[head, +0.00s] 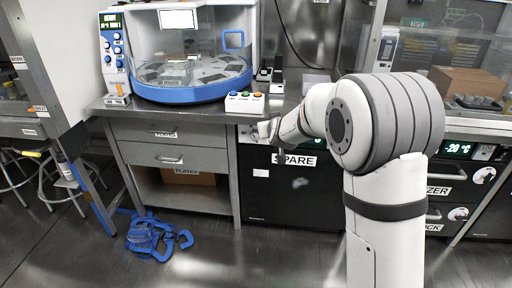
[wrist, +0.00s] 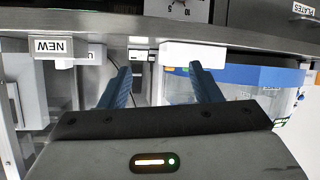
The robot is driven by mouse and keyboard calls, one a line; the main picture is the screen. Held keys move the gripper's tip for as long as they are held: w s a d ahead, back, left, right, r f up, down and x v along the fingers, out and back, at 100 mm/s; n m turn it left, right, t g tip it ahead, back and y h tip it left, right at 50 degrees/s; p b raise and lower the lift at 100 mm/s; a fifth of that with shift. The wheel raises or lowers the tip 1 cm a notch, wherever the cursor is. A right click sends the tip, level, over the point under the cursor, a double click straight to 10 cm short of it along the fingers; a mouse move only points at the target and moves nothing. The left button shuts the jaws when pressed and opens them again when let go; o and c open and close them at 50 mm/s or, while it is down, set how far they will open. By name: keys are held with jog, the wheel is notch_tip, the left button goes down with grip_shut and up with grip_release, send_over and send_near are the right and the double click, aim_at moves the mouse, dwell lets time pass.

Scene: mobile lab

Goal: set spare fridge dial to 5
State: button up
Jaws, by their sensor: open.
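The spare fridge (head: 290,196) is the black-fronted unit under the bench, with a SPARE label (head: 297,160) near its top. I cannot make out its dial or any number on it; my arm covers part of the fridge's upper strip. My gripper (head: 264,130) is small and partly hidden by its wrist in the head view, in front of the bench edge above the fridge. In the wrist view my gripper (wrist: 162,72) shows two blue fingers spread apart with nothing between them.
A three-button box (head: 244,103) stands at the bench edge, close above my gripper. A blue-rimmed carousel machine (head: 190,92) stands behind it on the left. Grey drawers (head: 170,156) are left of the fridge. Blue straps (head: 150,238) lie on the floor; the floor before the fridge is clear.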

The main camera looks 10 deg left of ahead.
jog(key=w+a+f+t+b, duration=0.2)
jog(key=w+a+f+b, duration=0.3)
jog(key=f, duration=0.4)
jog(key=t+h+b, duration=0.3)
send_near(255, 138)
jog(key=w, duration=0.2)
jog(key=shift+w+d+r+b, duration=0.15)
jog(key=shift+w+b, duration=0.15)
jog(key=shift+w, duration=1.6)
jog(key=shift+w+d+f+b, duration=0.1)
jog(key=shift+w+b, duration=0.15)
jog(key=shift+w, duration=1.65)
